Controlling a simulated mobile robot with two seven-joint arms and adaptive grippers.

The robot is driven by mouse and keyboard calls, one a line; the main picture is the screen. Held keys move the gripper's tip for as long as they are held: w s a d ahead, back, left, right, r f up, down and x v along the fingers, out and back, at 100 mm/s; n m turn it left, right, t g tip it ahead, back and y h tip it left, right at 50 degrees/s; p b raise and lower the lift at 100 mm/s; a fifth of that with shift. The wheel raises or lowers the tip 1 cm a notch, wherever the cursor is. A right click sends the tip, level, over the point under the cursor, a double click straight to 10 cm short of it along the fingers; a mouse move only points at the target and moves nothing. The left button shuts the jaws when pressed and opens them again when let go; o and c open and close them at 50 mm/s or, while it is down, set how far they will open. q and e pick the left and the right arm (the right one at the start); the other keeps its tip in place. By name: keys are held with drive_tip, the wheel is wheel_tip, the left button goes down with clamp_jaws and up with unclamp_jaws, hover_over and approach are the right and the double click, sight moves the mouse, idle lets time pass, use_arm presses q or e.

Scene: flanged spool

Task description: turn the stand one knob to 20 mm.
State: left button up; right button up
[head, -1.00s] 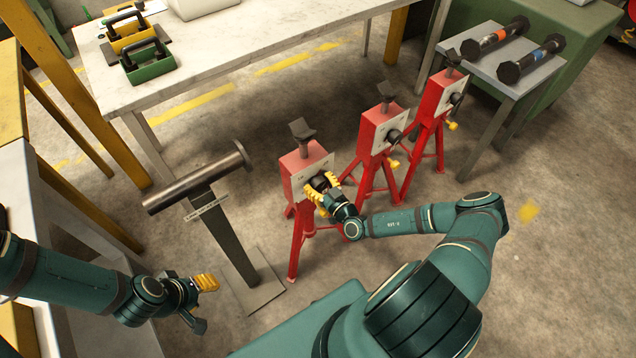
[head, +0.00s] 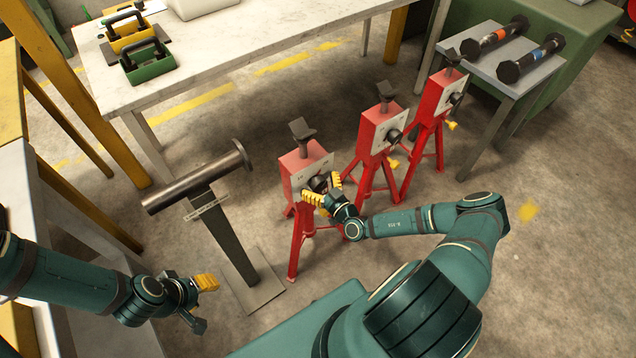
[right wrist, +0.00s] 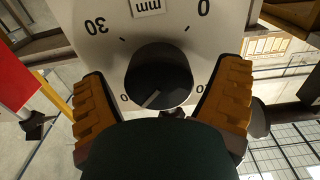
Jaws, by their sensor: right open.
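The nearest red stand (head: 303,172) carries a pale dial plate with a black knob, also seen in the right wrist view (right wrist: 158,77). I take it for stand one; no name is readable. The wrist view shows the plate (right wrist: 172,22) upside down, with "mm", 30 at upper left and 0 at upper right. Lower labels are partly hidden. The knob's pale mark points down and left, towards a partly hidden label ending in 0. My right gripper (head: 322,192) is open, its yellow fingers on both sides of the knob; contact is unclear. My left gripper (head: 204,300) looks open and empty.
Two similar red stands (head: 376,132) (head: 433,100) stand behind to the right. A post with a flanged spool (head: 198,178) is to the left. A white workbench (head: 235,50) runs behind.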

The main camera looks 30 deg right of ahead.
drive_tip(key=s, duration=1.1)
drive_tip(key=shift+s+d, duration=0.35)
drive_tip(key=shift+d, duration=0.1)
